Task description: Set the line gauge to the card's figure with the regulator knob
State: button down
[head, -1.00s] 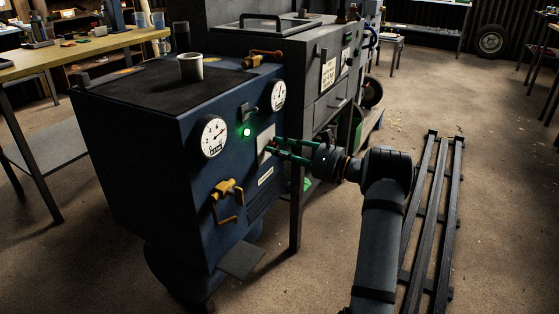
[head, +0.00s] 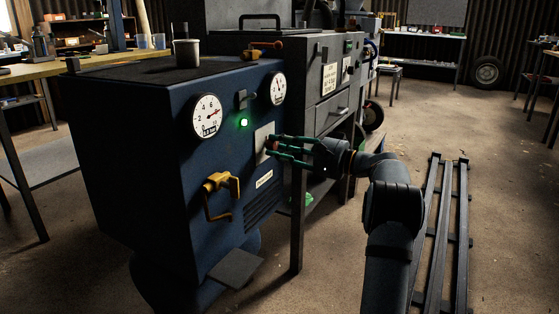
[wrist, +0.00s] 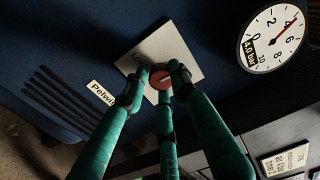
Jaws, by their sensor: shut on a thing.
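The regulator knob (wrist: 160,79) is small, round and red, with a pale mark. It sits on a pale plate (wrist: 182,50) on the blue machine's front. My gripper (wrist: 161,73) has green fingers closed around the knob; they partly hide it and the plate's lettering. In the head view my gripper (head: 273,148) reaches the plate from the right. The gauge (wrist: 275,38) near the knob has a red needle toward its upper right and a small label that seems to read 4.0 bar. A printed card (wrist: 285,160) hangs on the grey cabinet; its text is too small to read.
A second gauge (head: 207,116) and a lit green lamp (head: 244,123) are on the blue machine (head: 150,150). A yellow valve handle (head: 221,190) sticks out below. A mug (head: 187,53) stands on top. Dark rails (head: 440,235) lie on the floor at right.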

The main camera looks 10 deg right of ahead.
jog(key=shift+s+a+f+n+b, duration=0.1)
jog(key=shift+a+f+n+b, duration=0.1)
jog(key=shift+n+b, duration=0.45)
jog(key=shift+r, duration=0.1)
jog(key=shift+a, duration=0.1)
jog(key=c, duration=1.4)
grip_release()
jog(key=shift+r, duration=0.1)
jog(key=shift+c, duration=0.2)
jog(key=shift+d, duration=0.2)
jog(key=shift+s+d, duration=0.15)
jog(key=shift+d, duration=0.05)
jog(key=v, duration=1.1)
jog(key=shift+s+d, duration=0.15)
